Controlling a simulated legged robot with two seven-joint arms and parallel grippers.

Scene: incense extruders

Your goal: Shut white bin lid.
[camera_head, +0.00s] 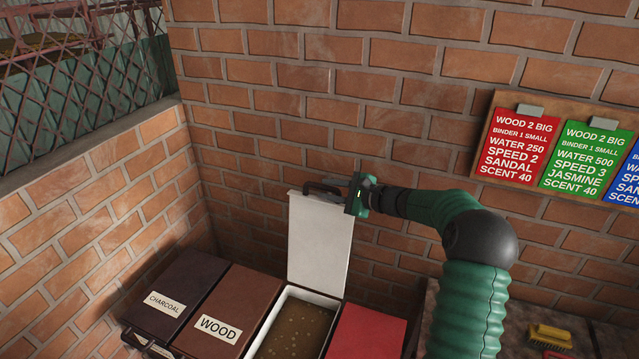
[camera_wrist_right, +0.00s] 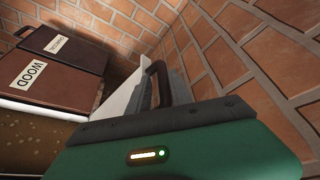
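The white bin (camera_head: 336,301) stands in the row of bins with its white lid (camera_head: 319,243) raised upright near the brick wall. Brown grainy material shows inside it. The lid's dark handle (camera_head: 322,188) is at its top edge. My right gripper (camera_head: 338,191) is at this handle. In the right wrist view, the handle (camera_wrist_right: 157,78) lies between the two close grey fingers of my right gripper (camera_wrist_right: 160,90), which looks shut on it. The lid (camera_wrist_right: 122,100) also shows there beside the fingers. The exact finger contact is partly hidden. My left gripper is out of view.
A charcoal bin (camera_head: 178,290) and a wood bin (camera_head: 238,305), both closed, stand left of the white bin. A red lid (camera_head: 368,332) lies closed to its right. A yellow brush (camera_head: 549,336) lies at lower right. Recipe signs (camera_head: 512,145) hang on the wall.

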